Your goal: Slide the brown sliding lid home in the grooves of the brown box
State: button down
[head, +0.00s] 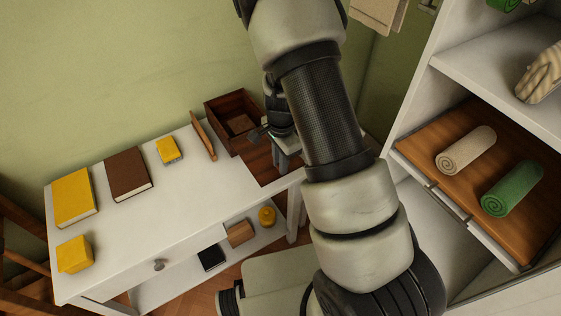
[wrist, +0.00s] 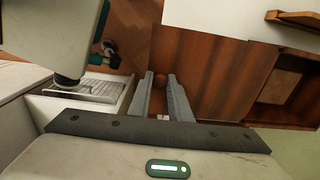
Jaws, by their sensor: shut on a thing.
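The brown box (head: 228,99) stands open-topped at the back right of the white table, partly hidden by my arm. Its open interior shows at the right of the wrist view (wrist: 285,85). The brown sliding lid (wrist: 215,75) is a flat, striped panel beside the box's opening. It also shows in the head view (head: 262,162), on the near side of the box. My gripper (wrist: 162,95) is shut on the lid, with a small round knob between the fingers; the exact contact is hard to see. I cannot tell whether the lid's edges are in the grooves.
Yellow and brown books (head: 128,174) and small yellow items lie farther left on the white table (head: 190,195). On the right, a white shelf unit has a pulled-out wooden tray (head: 480,150) with rolled towels.

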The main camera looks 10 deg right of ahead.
aim_at(266, 150)
jog(key=shift+w+a, duration=0.2)
jog(key=shift+w, duration=0.5)
dwell(0.5)
jog(key=shift+w+a, duration=0.1)
jog(key=shift+w, duration=0.2)
jog(key=shift+w+a+p, duration=0.2)
jog(key=shift+w+p, duration=0.15)
jog(key=shift+w, duration=0.25)
jog(key=shift+w+a, duration=0.1)
jog(key=shift+w, duration=0.2)
jog(key=shift+w+a, duration=0.3)
jog(key=shift+w, duration=0.6)
jog(key=shift+w+a, duration=0.1)
jog(key=shift+w, duration=0.2)
jog(key=shift+w+a, duration=0.25)
jog(key=shift+w, duration=0.5)
jog(key=shift+w, duration=0.15)
jog(key=shift+w+a, duration=0.1)
jog(key=shift+w, duration=0.2)
